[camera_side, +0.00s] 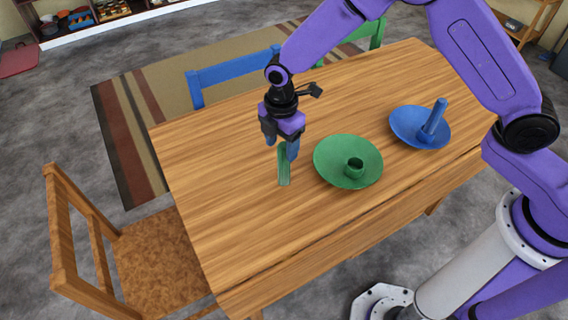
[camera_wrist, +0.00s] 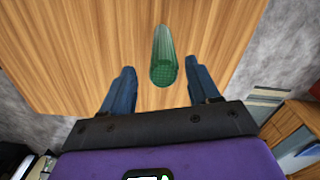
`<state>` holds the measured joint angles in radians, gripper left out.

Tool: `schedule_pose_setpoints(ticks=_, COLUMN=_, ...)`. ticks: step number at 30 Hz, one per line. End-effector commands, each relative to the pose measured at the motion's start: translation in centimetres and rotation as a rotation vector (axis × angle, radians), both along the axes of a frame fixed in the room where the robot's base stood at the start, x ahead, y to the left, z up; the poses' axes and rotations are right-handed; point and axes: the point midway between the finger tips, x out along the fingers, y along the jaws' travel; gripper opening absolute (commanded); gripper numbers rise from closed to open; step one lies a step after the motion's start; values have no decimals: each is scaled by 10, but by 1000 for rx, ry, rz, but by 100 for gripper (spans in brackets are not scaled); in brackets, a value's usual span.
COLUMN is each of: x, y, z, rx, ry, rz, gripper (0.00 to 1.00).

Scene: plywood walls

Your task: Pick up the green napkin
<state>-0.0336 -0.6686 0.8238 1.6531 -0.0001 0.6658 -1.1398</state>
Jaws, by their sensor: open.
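The green napkin (camera_side: 284,168) is rolled into a slim cylinder and lies on the wooden table, to the left of the green plate. In the wrist view the rolled napkin (camera_wrist: 163,57) lies lengthwise, its near end between the two fingers and its far part beyond them. My gripper (camera_side: 281,149) is over the napkin's far end in the side view and partly hides it. Its blue fingers (camera_wrist: 163,82) are apart, one on each side of the roll, with a gap on both sides. I cannot tell how high the fingertips are above the table.
A green plate (camera_side: 335,174) with a small green cup (camera_side: 354,166) stands just right of the napkin. A blue plate (camera_side: 406,130) holds a blue rolled napkin (camera_side: 434,117) farther right. The table's left part (camera_side: 215,200) is clear. A wooden chair (camera_side: 90,232) stands at the left.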

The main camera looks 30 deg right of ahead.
Motion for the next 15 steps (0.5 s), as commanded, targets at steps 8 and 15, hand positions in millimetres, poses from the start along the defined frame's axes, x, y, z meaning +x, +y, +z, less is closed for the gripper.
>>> schedule_pose_setpoints(ticks=8, x=-3, y=-4, z=-27, rx=-3, ry=3, rz=-1, gripper=61)
schedule_pose_setpoints(ticks=15, x=-3, y=-4, z=-52, rx=0, ry=0, rz=0, gripper=61)
